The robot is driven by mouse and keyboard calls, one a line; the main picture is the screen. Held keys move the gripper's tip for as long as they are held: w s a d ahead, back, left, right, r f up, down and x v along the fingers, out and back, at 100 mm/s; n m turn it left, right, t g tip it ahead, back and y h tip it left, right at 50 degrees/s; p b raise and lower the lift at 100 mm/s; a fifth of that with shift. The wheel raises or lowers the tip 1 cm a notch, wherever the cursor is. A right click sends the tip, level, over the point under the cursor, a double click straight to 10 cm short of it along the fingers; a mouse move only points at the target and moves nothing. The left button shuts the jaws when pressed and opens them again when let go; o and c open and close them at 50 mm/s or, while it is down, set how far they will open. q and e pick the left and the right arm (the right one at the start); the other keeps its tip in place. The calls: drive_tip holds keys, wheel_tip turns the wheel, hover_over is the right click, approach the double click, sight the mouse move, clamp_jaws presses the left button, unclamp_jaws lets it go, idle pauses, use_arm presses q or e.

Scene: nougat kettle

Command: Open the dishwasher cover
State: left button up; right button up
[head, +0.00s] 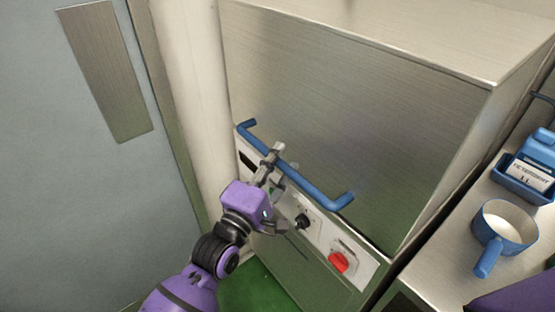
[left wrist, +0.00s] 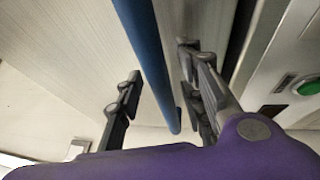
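The dishwasher cover (head: 350,110) is a large brushed-metal box-shaped hood, and it is down over the front panel. A blue bar handle (head: 310,188) runs along its lower front edge. My left gripper (head: 274,166) is at the left half of this handle. In the left wrist view the blue handle (left wrist: 151,55) passes between the two spread fingers of my left gripper (left wrist: 160,95). The fingers are open, with gaps visible beside the bar. My right gripper is not in view.
Below the handle is a white control panel (head: 325,240) with a black knob (head: 302,221) and a red knob (head: 339,262). A pale column (head: 190,90) stands close at left.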

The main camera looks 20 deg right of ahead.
use_arm(q)
drive_tip(key=shift+c, duration=0.5)
clamp_jaws()
drive_tip(key=shift+w, duration=0.1)
